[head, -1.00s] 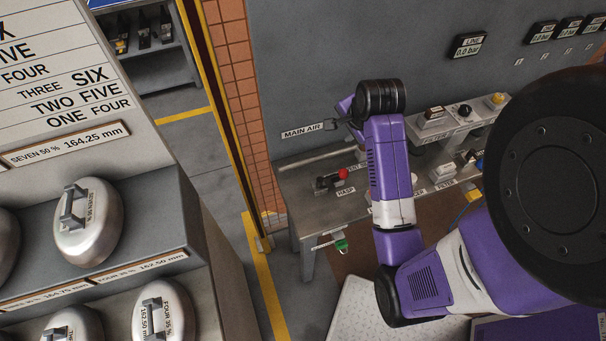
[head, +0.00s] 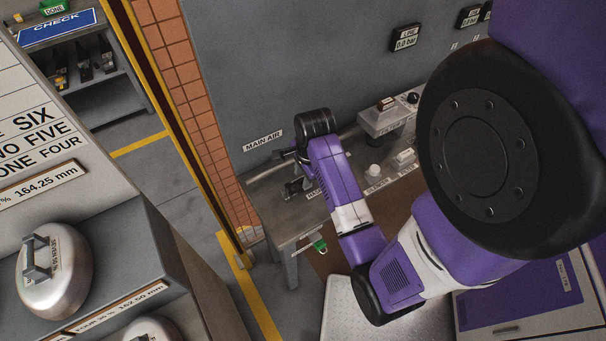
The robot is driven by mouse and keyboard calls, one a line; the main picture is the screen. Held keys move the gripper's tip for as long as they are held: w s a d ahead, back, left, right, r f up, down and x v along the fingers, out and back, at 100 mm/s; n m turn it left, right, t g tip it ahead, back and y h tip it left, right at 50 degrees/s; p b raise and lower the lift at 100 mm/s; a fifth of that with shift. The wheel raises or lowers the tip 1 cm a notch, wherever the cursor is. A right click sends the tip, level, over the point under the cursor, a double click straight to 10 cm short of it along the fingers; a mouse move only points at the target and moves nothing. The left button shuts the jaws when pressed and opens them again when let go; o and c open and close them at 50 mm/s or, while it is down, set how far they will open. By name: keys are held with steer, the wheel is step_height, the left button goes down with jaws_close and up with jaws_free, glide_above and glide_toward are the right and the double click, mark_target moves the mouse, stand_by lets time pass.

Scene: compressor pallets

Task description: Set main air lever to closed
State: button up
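The MAIN AIR label (head: 263,141) is on the grey back panel above the workbench. A dark fitting (head: 288,153) beside the label, at the pipe, is partly hidden by my arm, so I cannot make out the lever or its position. My purple arm reaches over the bench, with its black wrist joint just right of the label.
The bench (head: 272,227) carries a dark hasp (head: 295,188), a white knob (head: 373,170) and a control box (head: 386,115). A gauge (head: 405,38) reads 0.0 bar. A cabinet with silver weights (head: 52,273) stands at left. Clear floor (head: 190,225) lies between cabinet and bench.

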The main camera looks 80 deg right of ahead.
steer(key=shift+f, duration=0.1)
jaws_close()
steer(key=shift+s+d, duration=0.1)
stand_by(1.3)
